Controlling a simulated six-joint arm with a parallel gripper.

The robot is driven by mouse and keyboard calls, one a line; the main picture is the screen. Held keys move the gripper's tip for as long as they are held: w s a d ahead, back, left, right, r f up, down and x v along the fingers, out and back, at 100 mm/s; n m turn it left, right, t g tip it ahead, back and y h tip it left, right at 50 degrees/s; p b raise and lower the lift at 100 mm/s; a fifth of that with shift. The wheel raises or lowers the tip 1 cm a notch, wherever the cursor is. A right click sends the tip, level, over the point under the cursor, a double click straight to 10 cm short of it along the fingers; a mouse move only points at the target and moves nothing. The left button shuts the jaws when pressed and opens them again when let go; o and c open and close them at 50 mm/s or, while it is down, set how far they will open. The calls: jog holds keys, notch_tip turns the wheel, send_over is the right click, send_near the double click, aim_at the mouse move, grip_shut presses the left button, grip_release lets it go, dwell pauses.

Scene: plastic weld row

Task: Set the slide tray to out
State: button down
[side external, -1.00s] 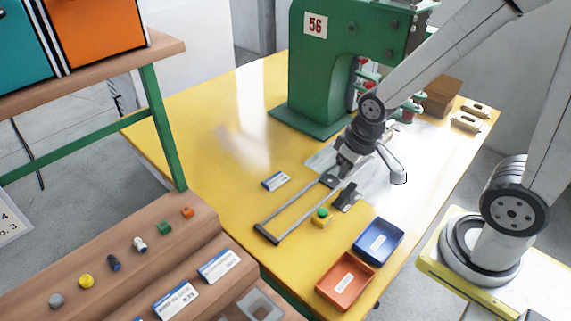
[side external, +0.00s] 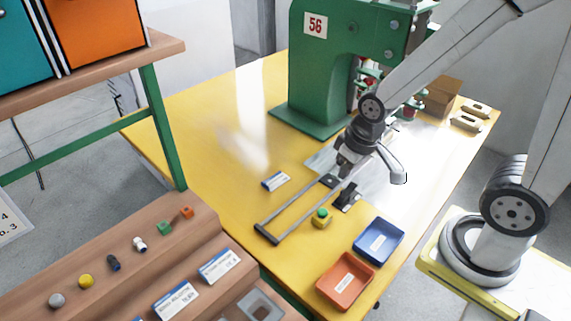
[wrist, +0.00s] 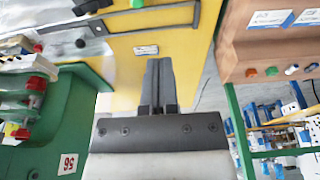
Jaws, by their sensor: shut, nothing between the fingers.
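The slide tray's two grey rails (side external: 291,219) run across the yellow table from the press toward the front, with a dark bar at their front end. A grey plate (side external: 378,182) lies at the press end of the rails, partly hidden by my arm. A small dark block (side external: 329,181) sits at that end too. My gripper (side external: 344,172) is shut and empty, low over the press end of the rails; I cannot tell whether it touches anything. In the wrist view, its fingers (wrist: 158,66) are together, and the rails (wrist: 152,36) show beyond them.
The green press (side external: 320,75) stands behind my gripper. A label (side external: 276,181) lies left. The table's left is clear.

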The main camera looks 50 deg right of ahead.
jog(key=shift+c, duration=2.4)
grip_release()
jog(key=shift+w+d, duration=0.1)
jog(key=shift+w, duration=0.1)
jog(key=shift+o, duration=1)
jog(key=shift+w+d, duration=0.15)
jog(key=shift+w, duration=0.1)
jog(key=w+d+f+m+g+h, duration=0.15)
jog(key=w+d+f, duration=0.35)
jog(key=w+d, duration=0.55)
jog(key=w+d+f+g, duration=0.1)
jog(key=w+d+f, duration=0.3)
jog(key=d+f, duration=0.5)
jog(key=d, duration=0.3)
jog(key=shift+w+d+f+m+h, duration=0.15)
jog(key=shift+w+f+m+h, duration=0.05)
jog(key=shift+w+m+h, duration=0.15)
jog(key=shift+g, duration=0.25)
jog(key=shift+s+d+f, duration=0.1)
jog(key=shift+d+f, duration=0.15)
jog(key=shift+f, duration=1.05)
jog(key=shift+s+d+f, duration=0.1)
jog(key=shift+d+f, duration=0.1)
jog(key=shift+f, duration=1.05)
jog(key=shift+d+f, duration=0.25)
jog(key=shift+f, duration=1.05)
